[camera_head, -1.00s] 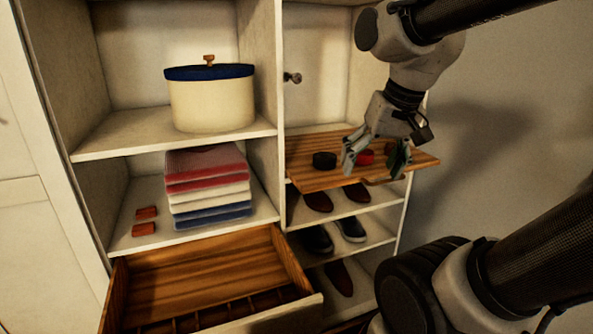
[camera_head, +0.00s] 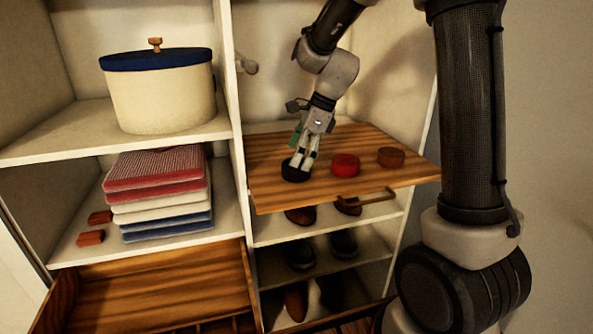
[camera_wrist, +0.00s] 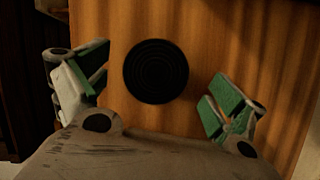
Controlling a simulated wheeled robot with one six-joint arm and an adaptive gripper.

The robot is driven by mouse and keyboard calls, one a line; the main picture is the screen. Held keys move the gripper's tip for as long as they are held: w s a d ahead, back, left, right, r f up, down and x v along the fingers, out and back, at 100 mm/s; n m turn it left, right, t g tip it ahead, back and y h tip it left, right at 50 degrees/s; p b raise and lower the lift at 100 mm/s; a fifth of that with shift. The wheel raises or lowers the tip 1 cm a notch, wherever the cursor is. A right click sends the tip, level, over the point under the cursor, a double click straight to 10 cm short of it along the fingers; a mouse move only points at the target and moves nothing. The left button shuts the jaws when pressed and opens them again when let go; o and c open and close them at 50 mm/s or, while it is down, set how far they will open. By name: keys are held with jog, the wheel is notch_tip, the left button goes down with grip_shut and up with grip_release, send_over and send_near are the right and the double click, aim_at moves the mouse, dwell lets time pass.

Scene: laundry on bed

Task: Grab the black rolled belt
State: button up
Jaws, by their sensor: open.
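The black rolled belt (camera_head: 295,173) lies on the pull-out wooden board (camera_head: 262,190), at the left of a row of rolled belts. My gripper (camera_head: 303,163) is right at the black belt in the head view and hides part of it. In the wrist view the black belt (camera_wrist: 156,71) shows as a dark round coil on the wood. The fingers of my gripper (camera_wrist: 155,95) are spread to its left and right, with clear gaps to the coil. The gripper is open and holds nothing.
A red rolled belt (camera_head: 345,165) and a brown one (camera_head: 391,157) lie to the right on the board. Shoes (camera_head: 343,244) stand on shelves below. Folded towels (camera_head: 160,190) and a lidded round box (camera_head: 160,90) are at left. An open drawer (camera_head: 160,290) juts out lower left.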

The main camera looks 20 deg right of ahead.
jog(key=x, duration=0.3)
jog(key=shift+s+f, duration=0.15)
jog(key=shift+f, duration=0.1)
jog(key=shift+a, duration=0.1)
jog(key=shift+c, duration=0.4)
jog(key=c, duration=1.1)
